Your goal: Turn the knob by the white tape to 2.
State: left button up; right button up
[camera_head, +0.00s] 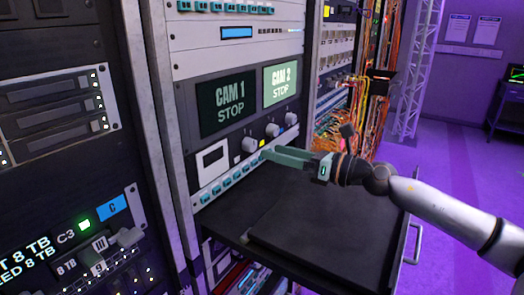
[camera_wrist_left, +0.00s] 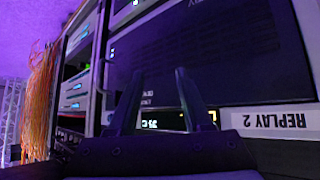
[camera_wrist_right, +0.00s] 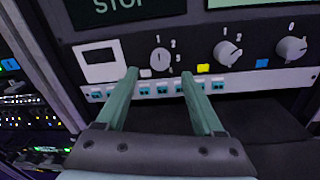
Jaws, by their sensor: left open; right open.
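The knob (camera_wrist_right: 160,60) by the white tape (camera_wrist_right: 146,73) is the left of three round knobs on the grey panel. The knob also shows in the head view (camera_head: 249,144).
A middle knob (camera_wrist_right: 228,55) by yellow tape (camera_wrist_right: 203,68) and a right knob (camera_wrist_right: 292,50) by blue tape (camera_wrist_right: 262,63) sit close by. A row of teal switches (camera_wrist_right: 162,89) runs below. A black shelf (camera_head: 320,225) juts out under my right arm.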

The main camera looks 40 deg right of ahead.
aim_at(254, 146)
jog(key=shift+x, duration=1.05)
jog(key=shift+w+a+r+p, duration=0.15)
jog(key=shift+w+r+p, duration=0.05)
jog(key=shift+w+p, duration=0.45)
jog(key=shift+w+a+f+p, duration=0.1)
jog(key=shift+w+a+p, duration=0.25)
jog(key=shift+w, duration=0.15)
grip_shut()
